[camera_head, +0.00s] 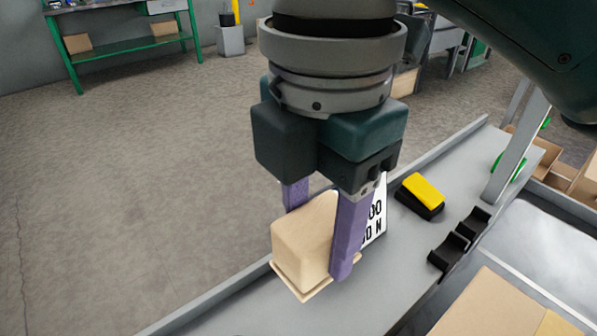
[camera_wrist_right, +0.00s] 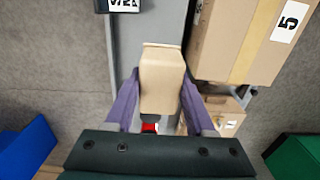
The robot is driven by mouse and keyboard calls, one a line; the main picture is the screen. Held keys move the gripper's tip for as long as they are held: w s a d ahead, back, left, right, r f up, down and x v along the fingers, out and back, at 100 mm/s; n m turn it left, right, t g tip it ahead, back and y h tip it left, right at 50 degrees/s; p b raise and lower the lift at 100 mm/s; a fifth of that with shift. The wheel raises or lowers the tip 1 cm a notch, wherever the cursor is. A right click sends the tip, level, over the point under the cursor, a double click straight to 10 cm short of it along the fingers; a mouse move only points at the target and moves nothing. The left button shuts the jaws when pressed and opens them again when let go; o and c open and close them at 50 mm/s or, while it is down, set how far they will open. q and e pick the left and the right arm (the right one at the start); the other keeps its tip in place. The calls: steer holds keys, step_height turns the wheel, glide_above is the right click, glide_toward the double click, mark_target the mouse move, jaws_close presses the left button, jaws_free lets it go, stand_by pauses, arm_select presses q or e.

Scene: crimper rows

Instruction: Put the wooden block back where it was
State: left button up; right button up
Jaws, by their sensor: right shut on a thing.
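The wooden block (camera_head: 303,240) is pale tan with a thin flared rim at its lower end. My right gripper (camera_head: 322,238) has its two purple fingers on opposite sides of the block and is shut on it. In the head view the block appears tilted, over the near-left edge of a grey bench (camera_head: 400,270). In the right wrist view the block (camera_wrist_right: 162,80) sits between the fingers (camera_wrist_right: 158,108). I cannot tell if its lower end touches the bench. My left gripper is not in view.
Behind the right finger stands a white sign (camera_head: 378,212) with black print. A yellow and black object (camera_head: 424,193) and a black cradle (camera_head: 458,240) are on the bench. Cardboard boxes (camera_head: 500,310) are at the right, one numbered 5 (camera_wrist_right: 240,45). The floor at left is clear.

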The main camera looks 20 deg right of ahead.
steer(key=shift+w+d+f, duration=0.15)
steer(key=shift+d+f, duration=0.1)
steer(key=shift+f, duration=0.05)
steer(key=f+b, duration=0.4)
steer(key=f, duration=1)
steer(key=shift+s+f, duration=0.15)
steer(key=shift+s, duration=0.05)
steer(key=shift+w+f+b, duration=0.1)
steer(key=shift+f+b, duration=0.65)
steer(key=shift+f, duration=1.75)
steer(key=o, duration=0.7)
steer(key=shift+f, duration=0.15)
steer(key=o, duration=0.5)
